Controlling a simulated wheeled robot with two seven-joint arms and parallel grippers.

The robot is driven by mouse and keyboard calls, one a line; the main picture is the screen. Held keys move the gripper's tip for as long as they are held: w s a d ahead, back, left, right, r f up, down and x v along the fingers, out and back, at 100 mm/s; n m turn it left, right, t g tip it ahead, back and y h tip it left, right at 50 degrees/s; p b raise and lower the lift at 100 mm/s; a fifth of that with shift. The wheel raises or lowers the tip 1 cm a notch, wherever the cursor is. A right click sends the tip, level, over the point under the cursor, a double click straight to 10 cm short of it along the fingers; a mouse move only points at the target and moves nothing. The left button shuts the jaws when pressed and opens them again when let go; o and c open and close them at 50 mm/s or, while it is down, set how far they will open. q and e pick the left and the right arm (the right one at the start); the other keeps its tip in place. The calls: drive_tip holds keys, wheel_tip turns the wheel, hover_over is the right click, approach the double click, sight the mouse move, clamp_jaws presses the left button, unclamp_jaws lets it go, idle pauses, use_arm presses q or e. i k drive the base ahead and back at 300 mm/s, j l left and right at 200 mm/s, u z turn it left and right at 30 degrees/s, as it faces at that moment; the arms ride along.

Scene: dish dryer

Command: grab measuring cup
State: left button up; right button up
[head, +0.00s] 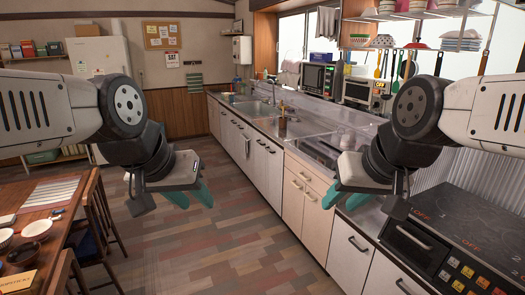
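I cannot make out a measuring cup for certain in the head view. Small items stand on the hanging shelf and along the counter, too small to tell apart. My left gripper (194,199) hangs over the floor left of the counter, its teal fingers apart and empty. My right gripper (341,200) hangs in front of the counter edge, left of the stove, its teal fingers apart and empty. Neither gripper touches anything.
The counter (262,124) runs along the right with a sink (256,108), microwave (317,78) and black stove (462,232). Bowls, plates and utensils are on the hanging shelf (410,46). A dining table (62,205) with chairs is left. The middle floor (235,240) is clear.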

sight(272, 116)
drive_tip(key=i+u, duration=0.1)
drive_tip(key=i, duration=0.65)
drive_tip(key=i+j, duration=0.1)
drive_tip(key=i, duration=0.65)
drive_tip(key=i+u, duration=0.15)
drive_tip(key=i, duration=1.3)
drive_tip(key=i+l+u, duration=0.15)
drive_tip(key=i, duration=0.6)
drive_tip(key=i+l, duration=0.15)
drive_tip(key=i, duration=0.55)
drive_tip(key=i+l+u, duration=0.1)
drive_tip(key=i+u, duration=0.2)
drive_tip(key=i, duration=0.15)
